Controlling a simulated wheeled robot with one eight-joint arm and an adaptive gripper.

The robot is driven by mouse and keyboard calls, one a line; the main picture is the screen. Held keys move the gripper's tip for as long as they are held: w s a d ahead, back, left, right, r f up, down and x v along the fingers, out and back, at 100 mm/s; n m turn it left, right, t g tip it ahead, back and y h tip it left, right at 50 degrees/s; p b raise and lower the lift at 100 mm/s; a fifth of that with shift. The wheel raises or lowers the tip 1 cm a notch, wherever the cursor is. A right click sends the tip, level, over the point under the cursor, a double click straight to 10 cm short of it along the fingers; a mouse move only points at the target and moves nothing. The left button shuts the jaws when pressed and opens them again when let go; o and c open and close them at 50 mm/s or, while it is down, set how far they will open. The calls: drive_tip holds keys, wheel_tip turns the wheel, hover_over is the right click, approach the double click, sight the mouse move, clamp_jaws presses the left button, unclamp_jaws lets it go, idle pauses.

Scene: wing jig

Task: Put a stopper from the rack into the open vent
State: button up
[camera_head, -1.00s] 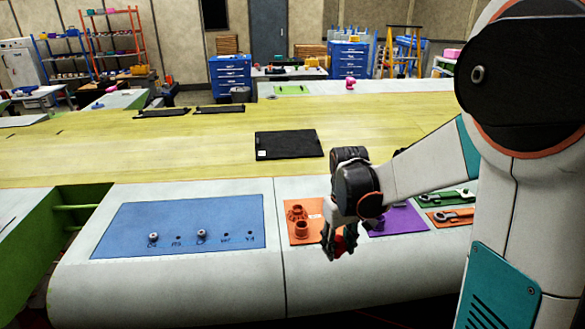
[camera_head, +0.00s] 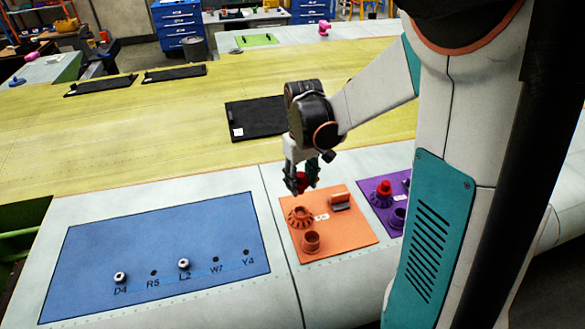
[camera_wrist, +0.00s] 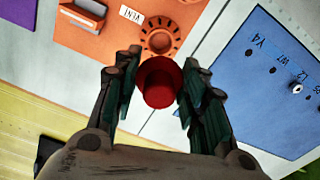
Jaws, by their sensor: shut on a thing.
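My gripper (camera_head: 302,180) is shut on a red stopper (camera_wrist: 159,82), round and cup-like, held between the two dark fingers. It hangs in the air near the back left edge of the orange mat (camera_head: 350,235). On that mat stands an orange toothed ring fitting (camera_head: 300,217), also just beyond the stopper in the wrist view (camera_wrist: 160,36); the stopper overlaps its near edge there. A plain orange cup (camera_head: 311,242) stands in front of it. On the purple mat (camera_head: 403,160), a similar ring (camera_head: 380,198) has a red stopper (camera_head: 384,186) in its top.
An orange holder with a grey part (camera_head: 340,201) and a small white label share the orange mat. A purple cup (camera_head: 398,217) stands on the purple mat. The blue panel (camera_head: 160,245) at left has labelled holes, two with metal pins. A black mat (camera_head: 255,118) lies behind.

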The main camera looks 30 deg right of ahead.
sight(301, 192)
drive_tip(key=shift+s+f+b, duration=0.15)
drive_tip(key=shift+f+b, duration=0.25)
drive_tip(key=shift+f, duration=0.15)
wheel_tip(301, 192, down, 5)
drive_tip(key=b, duration=0.3)
drive_tip(key=shift+f+b, duration=0.1)
drive_tip(key=shift+b, duration=0.2)
drive_tip(key=shift+f, duration=0.3)
drive_tip(key=shift+s+f+b, duration=0.1)
drive_tip(key=shift+f+b, duration=0.05)
drive_tip(key=shift+b, duration=0.35)
drive_tip(key=shift+f, duration=0.1)
drive_tip(key=shift+f+b, duration=0.4)
drive_tip(key=shift+b, duration=0.05)
drive_tip(key=shift+f+b, duration=0.9)
drive_tip(key=shift+f, duration=0.1)
